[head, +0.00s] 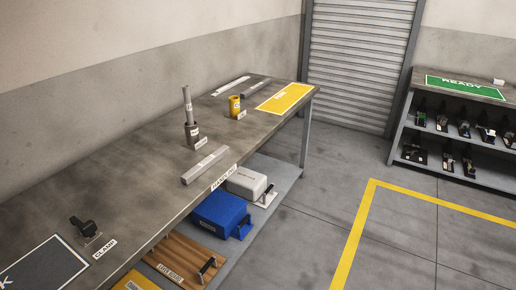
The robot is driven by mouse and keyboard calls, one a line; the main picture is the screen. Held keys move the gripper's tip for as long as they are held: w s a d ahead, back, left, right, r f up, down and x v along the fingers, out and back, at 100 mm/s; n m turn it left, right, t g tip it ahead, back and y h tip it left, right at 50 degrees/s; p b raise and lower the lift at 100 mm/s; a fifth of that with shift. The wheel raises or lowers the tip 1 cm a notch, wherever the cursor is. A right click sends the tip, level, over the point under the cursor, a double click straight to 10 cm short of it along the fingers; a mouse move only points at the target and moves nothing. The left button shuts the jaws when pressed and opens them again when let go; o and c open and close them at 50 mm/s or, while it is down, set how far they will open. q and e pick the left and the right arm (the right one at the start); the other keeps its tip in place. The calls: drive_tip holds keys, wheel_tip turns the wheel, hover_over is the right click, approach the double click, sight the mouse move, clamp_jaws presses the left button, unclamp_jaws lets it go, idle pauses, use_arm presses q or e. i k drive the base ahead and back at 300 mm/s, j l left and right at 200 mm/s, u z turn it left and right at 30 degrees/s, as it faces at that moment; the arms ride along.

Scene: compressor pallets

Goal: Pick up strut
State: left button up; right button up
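No label that I can read says strut, so I cannot tell for sure which part it is. A long grey bar (206,166) lies near the front edge of the workbench (140,172). A grey rod (187,103) stands upright in a dark cylindrical holder (192,135) behind it, with a small label in front. Another grey bar (256,89) and a flat pale strip (231,86) lie toward the bench's far end. A short yellow cylinder (234,106) stands near them. Neither of my grippers shows in the head view.
A black clamp (84,228) sits on the near bench; a yellow mat (284,97) lies at its far end. A READY rack (403,120) stands right. Floor between is clear.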

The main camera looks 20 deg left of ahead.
sight(192, 174)
drive_tip(key=i+l, duration=0.1)
drive_tip(key=i, duration=0.45)
drive_tip(key=i+u, duration=0.1)
drive_tip(key=i, duration=0.45)
drive_tip(key=i+l+u, duration=0.1)
drive_tip(key=i+u, duration=0.2)
drive_tip(key=u, duration=0.15)
drive_tip(key=i+l+u, duration=0.2)
drive_tip(key=u, duration=0.25)
drive_tip(key=i+l+u, duration=0.3)
drive_tip(key=u, duration=0.15)
drive_tip(key=i+l+u, duration=0.2)
drive_tip(key=l+u, duration=0.15)
drive_tip(key=u, duration=0.15)
drive_tip(key=i+l+u, duration=0.1)
drive_tip(key=l+u, duration=0.8)
drive_tip(key=i+j, duration=0.05)
